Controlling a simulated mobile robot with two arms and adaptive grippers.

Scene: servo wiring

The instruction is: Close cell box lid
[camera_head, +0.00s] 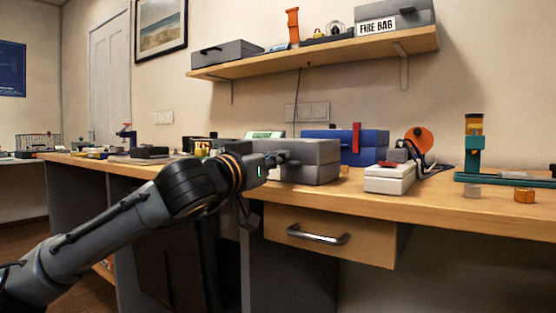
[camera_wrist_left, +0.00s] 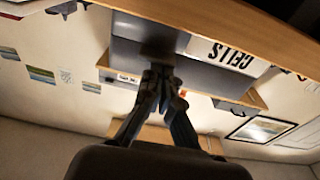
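The grey cell box (camera_head: 315,174) stands on the workbench in the head view, its upper part (camera_head: 318,152) lying level over the lower part with a seam between. I cannot tell whether the lid is fully down. In the left wrist view, which is upside down, the box (camera_wrist_left: 205,74) shows a white CELLS label (camera_wrist_left: 228,56). My left gripper (camera_head: 284,157) is at the box's front left, by its upper part. Its fingers (camera_wrist_left: 160,76) are drawn together in front of the box face, with nothing visible between them. My right gripper is out of view.
A blue box (camera_head: 345,146) stands behind the cell box. A small white-grey box (camera_head: 389,178) and an orange spool (camera_head: 419,139) are to its right. A shelf (camera_head: 330,55) with a fire bag box (camera_head: 395,17) hangs above. A drawer (camera_head: 330,235) is below the bench edge.

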